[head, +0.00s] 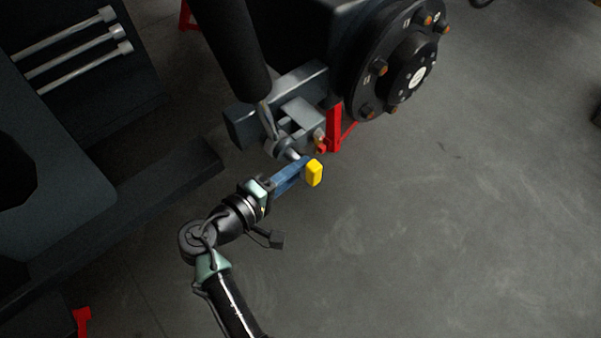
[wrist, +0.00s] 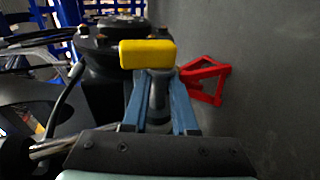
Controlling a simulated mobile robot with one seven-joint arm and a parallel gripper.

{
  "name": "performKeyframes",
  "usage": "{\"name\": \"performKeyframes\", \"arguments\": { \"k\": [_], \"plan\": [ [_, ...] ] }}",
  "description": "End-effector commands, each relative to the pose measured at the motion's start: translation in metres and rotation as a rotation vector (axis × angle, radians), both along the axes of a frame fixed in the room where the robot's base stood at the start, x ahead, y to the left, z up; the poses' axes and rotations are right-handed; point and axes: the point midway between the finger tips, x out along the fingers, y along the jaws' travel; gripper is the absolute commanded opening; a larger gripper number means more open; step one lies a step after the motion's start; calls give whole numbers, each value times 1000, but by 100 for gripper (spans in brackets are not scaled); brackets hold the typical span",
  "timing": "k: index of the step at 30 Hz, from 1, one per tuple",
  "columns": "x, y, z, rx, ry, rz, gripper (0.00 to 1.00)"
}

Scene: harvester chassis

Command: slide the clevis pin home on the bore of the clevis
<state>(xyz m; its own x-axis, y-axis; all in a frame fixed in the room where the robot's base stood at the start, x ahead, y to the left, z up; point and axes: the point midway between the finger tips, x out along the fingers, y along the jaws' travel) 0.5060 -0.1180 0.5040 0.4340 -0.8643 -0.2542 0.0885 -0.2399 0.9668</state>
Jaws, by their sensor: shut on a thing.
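The clevis (head: 300,117) is a grey bracket in the middle of the head view, at the lower end of a black cylinder and its rod. The pale metal clevis pin (head: 292,154) shows between the clevis and my blue fingers. My gripper (head: 297,168) is shut on the pin, just below and right of the clevis. In the wrist view, a grey shaft, seemingly the pin (wrist: 158,92), lies between the two fingers. A yellow block (head: 314,172) sits at the fingertips; I cannot tell whether it belongs to the pin. The bore and the pin's depth in it are hidden.
A wheel hub (head: 393,62) with orange-tipped studs stands above right of the clevis. A red stand (head: 337,130) is close behind the gripper. A dark chassis beam (head: 165,180) runs at left. The floor at right is clear.

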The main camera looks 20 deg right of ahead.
Motion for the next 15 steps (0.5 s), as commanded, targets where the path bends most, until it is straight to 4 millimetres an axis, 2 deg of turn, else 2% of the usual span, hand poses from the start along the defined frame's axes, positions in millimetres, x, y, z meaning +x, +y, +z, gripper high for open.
{"name": "performKeyframes", "arguments": {
  "k": [15],
  "plan": [
    [24, 9, 0, -1, -2, 3, 0]
  ]
}}
